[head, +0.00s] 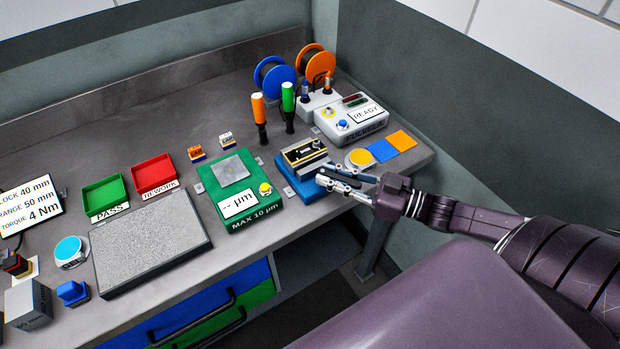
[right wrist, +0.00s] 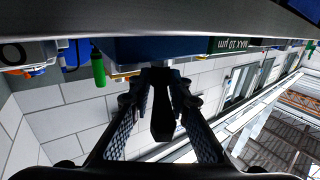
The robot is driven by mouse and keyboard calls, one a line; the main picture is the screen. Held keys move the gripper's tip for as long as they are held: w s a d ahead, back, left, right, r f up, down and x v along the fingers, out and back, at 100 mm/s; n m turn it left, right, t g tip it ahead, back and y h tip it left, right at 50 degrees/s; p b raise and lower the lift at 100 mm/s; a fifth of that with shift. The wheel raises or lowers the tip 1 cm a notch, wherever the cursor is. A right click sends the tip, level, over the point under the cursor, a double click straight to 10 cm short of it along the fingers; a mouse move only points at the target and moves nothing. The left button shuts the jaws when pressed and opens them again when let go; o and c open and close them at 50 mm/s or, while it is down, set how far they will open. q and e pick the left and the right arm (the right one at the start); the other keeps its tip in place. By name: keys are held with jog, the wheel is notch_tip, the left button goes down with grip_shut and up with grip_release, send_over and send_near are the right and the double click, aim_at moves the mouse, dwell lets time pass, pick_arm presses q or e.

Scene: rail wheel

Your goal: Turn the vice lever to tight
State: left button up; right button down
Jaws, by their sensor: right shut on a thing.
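The vice is a small metal block with a black and gold top (head: 303,152) on a blue base (head: 289,183), at the right part of the bench in the head view. My right gripper (head: 327,176) is at the vice's front right side. In the right wrist view its two fingers (right wrist: 161,82) are closed in on a dark lever (right wrist: 161,120) that sticks out from below the blue base. The head view hides most of the lever behind the fingers, so its exact angle is hard to tell. My left gripper is out of view.
A green gauge (head: 240,203) stands left of the vice. A READY box (head: 350,120) and two screwdrivers stand behind. The bench's front edge is close to my right gripper.

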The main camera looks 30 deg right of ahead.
jog(key=shift+f+n+g+y+b, duration=0.4)
jog(key=shift+n+g+y+b, duration=0.2)
jog(key=shift+n+y+b, duration=0.15)
jog(key=shift+d+r+n+g+y+b, duration=0.15)
jog(key=shift+n+g+y+b, duration=0.4)
jog(key=shift+g+y+b, duration=0.35)
jog(key=c, duration=2)
grip_release()
jog(key=shift+o, duration=0.5)
jog(key=shift+r, duration=0.15)
jog(key=shift+w+h, duration=0.1)
jog(key=shift+h, duration=0.15)
